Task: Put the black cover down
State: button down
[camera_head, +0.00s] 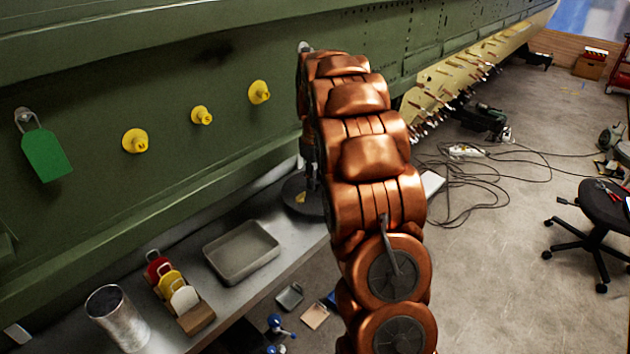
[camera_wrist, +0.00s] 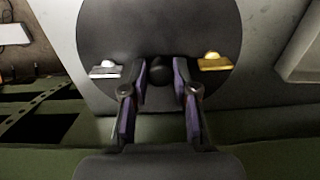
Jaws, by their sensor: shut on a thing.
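The black cover (camera_wrist: 160,25) is a dark round disc with a knob in its middle. It fills the top middle of the wrist view. My gripper (camera_wrist: 158,72) is shut on this knob, one finger on each side. In the head view the cover (camera_head: 297,203) shows low at the left of my copper arm, over the far part of the grey bench (camera_head: 283,238); its right side is hidden by the arm. I cannot tell whether it touches the bench. A pale tab (camera_wrist: 104,71) and a yellow tab (camera_wrist: 215,63) lie on the disc beside the knob.
A grey tray (camera_head: 242,252), a holder (camera_head: 195,318) with coloured tags and a metal can (camera_head: 117,318) stand on the bench to the left. The green fuselage wall (camera_head: 90,90) rises behind, with yellow plugs (camera_head: 202,115) and a green padlock tag (camera_head: 46,154).

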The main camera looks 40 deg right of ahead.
jog(key=shift+f, duration=0.75)
jog(key=c, duration=0.9)
grip_release()
notch_tip(320, 180, up, 12)
jog(key=b, duration=0.3)
